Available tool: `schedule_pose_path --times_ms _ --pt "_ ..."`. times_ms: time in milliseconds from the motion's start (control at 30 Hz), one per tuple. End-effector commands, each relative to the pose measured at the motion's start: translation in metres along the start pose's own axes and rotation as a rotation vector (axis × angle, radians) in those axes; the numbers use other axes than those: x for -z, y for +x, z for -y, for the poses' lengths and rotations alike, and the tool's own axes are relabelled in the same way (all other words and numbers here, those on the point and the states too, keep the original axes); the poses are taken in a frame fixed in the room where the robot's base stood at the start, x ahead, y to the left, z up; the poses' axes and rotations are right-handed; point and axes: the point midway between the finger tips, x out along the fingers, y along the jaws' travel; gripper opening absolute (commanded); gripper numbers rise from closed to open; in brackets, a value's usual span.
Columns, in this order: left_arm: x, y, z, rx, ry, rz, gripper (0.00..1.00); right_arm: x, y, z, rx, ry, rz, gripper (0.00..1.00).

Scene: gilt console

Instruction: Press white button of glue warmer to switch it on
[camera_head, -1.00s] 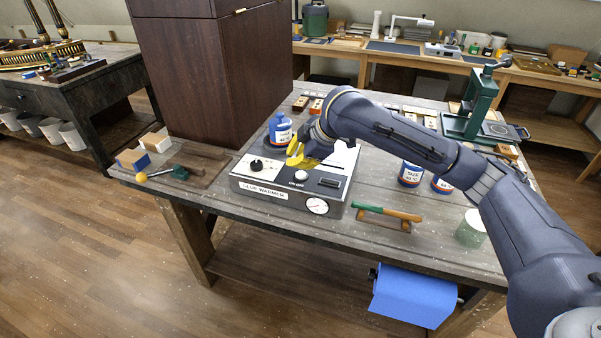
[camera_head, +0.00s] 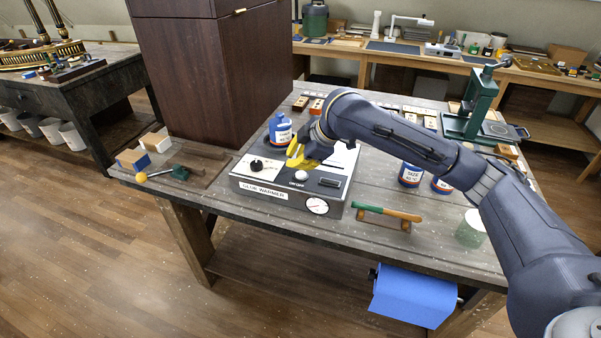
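The glue warmer (camera_head: 262,198) is a low light-metal box on the wooden table, with its name on the front. Its round white button (camera_head: 301,175) is on the top panel, above the "ON-OFF" label. A black knob (camera_head: 256,165) is to its left, a dark rectangular window to its right and a round dial (camera_head: 317,206) on the front. My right gripper (camera_head: 297,158), with yellow fingers, hangs over the warmer, just behind the button in this view and seemingly apart from it. The finger gap is too small to judge. My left gripper is not in view.
A green-handled tool (camera_head: 387,213) on a small rest and labelled jars (camera_head: 410,174) are to the right. A tall brown cabinet (camera_head: 205,75) stands behind on the left.

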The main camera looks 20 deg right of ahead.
Motion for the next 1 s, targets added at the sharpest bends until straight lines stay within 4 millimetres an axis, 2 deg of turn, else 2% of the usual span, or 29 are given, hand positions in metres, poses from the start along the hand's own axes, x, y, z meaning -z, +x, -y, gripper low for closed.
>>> schedule_pose_path --times_ms 567,1000 --pt "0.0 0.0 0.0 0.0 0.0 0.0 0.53 0.0 0.0001 0.0001 0.0 0.0 0.0 0.0" --pt "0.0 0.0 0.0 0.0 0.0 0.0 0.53 -0.004 0.0073 0.004 0.0 0.0 0.001 0.0"
